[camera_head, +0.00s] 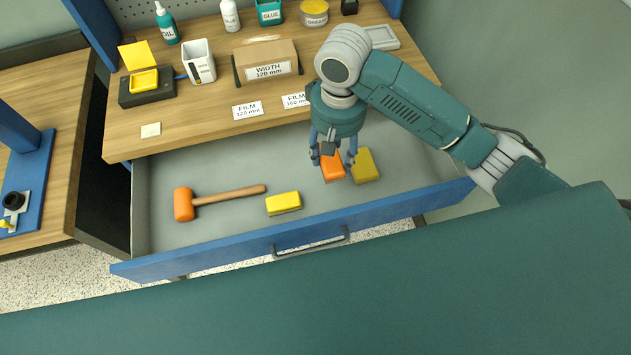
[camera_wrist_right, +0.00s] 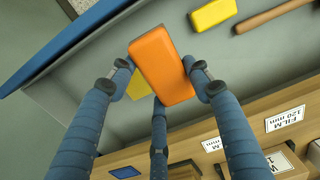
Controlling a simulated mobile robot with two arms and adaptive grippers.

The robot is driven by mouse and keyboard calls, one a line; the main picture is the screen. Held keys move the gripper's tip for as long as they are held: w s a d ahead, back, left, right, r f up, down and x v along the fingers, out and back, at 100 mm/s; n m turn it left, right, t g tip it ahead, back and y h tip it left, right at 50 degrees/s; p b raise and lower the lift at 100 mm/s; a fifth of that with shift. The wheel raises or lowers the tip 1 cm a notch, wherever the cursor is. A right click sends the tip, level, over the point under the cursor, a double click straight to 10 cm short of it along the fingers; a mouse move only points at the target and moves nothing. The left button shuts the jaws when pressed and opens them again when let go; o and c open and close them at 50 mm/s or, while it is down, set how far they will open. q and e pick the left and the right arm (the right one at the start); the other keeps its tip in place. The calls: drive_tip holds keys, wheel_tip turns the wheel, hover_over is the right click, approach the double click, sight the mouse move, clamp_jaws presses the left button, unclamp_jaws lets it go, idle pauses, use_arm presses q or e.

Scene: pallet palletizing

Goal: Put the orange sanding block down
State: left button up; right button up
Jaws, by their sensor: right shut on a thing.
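The orange sanding block (camera_head: 333,168) is between the fingers of my right gripper (camera_head: 332,158), over the right part of the open drawer (camera_head: 225,165). In the right wrist view the orange block (camera_wrist_right: 161,66) sits between the fingertips (camera_wrist_right: 156,80), which are shut on it. Whether it touches the drawer floor I cannot tell. A yellow block (camera_head: 366,166) lies in the drawer just right of it, partly hidden behind the orange block in the wrist view. My left gripper is not in view.
The drawer also holds an orange mallet (camera_head: 184,204) and another yellow block (camera_head: 284,203). The drawer's blue front (camera_head: 220,250) and the wooden worktop (camera_head: 170,130) bound it. The worktop carries a cardboard box (camera_head: 266,55), labels and bottles. Bare drawer floor shows between mallet and worktop.

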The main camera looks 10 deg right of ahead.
sight(333, 162)
wheel_tip(333, 162, down, 12)
drive_tip(key=shift+r+p, duration=0.1)
drive_tip(key=shift+p, duration=0.35)
wheel_tip(333, 162, down, 4)
drive_tip(key=shift+f, duration=0.1)
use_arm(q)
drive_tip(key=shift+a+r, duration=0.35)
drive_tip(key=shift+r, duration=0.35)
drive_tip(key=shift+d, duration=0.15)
use_arm(e)
drive_tip(key=shift+f, duration=0.1)
drive_tip(key=o, duration=1.2)
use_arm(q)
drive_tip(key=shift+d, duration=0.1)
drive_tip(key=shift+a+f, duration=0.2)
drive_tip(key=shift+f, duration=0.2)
use_arm(e)
wheel_tip(333, 162, up, 12)
drive_tip(key=shift+r, duration=0.1)
